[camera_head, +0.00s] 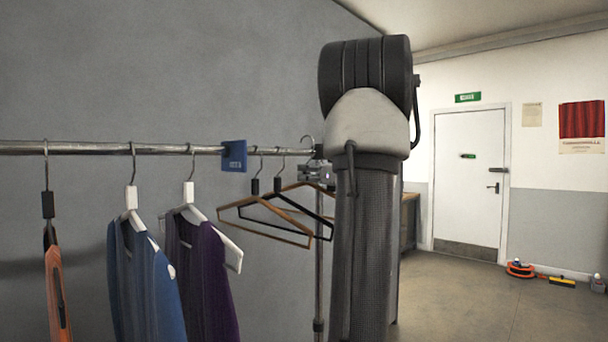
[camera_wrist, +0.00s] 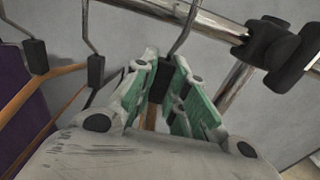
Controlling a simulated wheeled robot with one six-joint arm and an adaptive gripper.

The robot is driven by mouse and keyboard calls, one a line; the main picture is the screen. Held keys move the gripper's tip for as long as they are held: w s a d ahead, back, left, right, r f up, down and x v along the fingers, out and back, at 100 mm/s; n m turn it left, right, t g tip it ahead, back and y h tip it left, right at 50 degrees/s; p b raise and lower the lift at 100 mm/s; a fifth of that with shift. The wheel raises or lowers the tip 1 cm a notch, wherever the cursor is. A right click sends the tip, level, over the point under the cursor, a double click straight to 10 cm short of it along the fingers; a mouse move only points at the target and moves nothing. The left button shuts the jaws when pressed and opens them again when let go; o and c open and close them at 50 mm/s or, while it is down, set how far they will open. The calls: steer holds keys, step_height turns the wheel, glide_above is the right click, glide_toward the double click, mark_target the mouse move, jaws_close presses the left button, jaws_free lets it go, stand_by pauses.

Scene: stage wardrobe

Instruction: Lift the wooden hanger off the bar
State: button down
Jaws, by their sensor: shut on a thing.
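My gripper (camera_wrist: 165,85) is shut on the black neck of a wooden hanger, with its green-padded fingers on both sides of the neck. A strip of the wood (camera_wrist: 150,117) shows below the fingers. In the head view the hanger's hook (camera_head: 307,139) rises above the bar (camera_head: 80,149), higher than the neighbouring hooks. I cannot tell whether it touches the bar. A wooden shoulder (camera_head: 300,187) shows left of my gripper (camera_head: 316,173); my arm hides the rest. The bar (camera_wrist: 215,22) also shows in the wrist view.
Left of the held hanger hang a black hanger (camera_head: 288,214) and a brown hanger (camera_head: 262,233), close together. Beyond a blue divider tag (camera_head: 234,156) hang purple (camera_head: 203,265) and blue (camera_head: 143,275) garments. A dark clamp (camera_wrist: 275,50) joins the bar near my gripper.

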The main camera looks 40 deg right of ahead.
mark_target(309, 173)
steer(key=shift+s+d, duration=0.1)
steer(key=shift+s, duration=1.8)
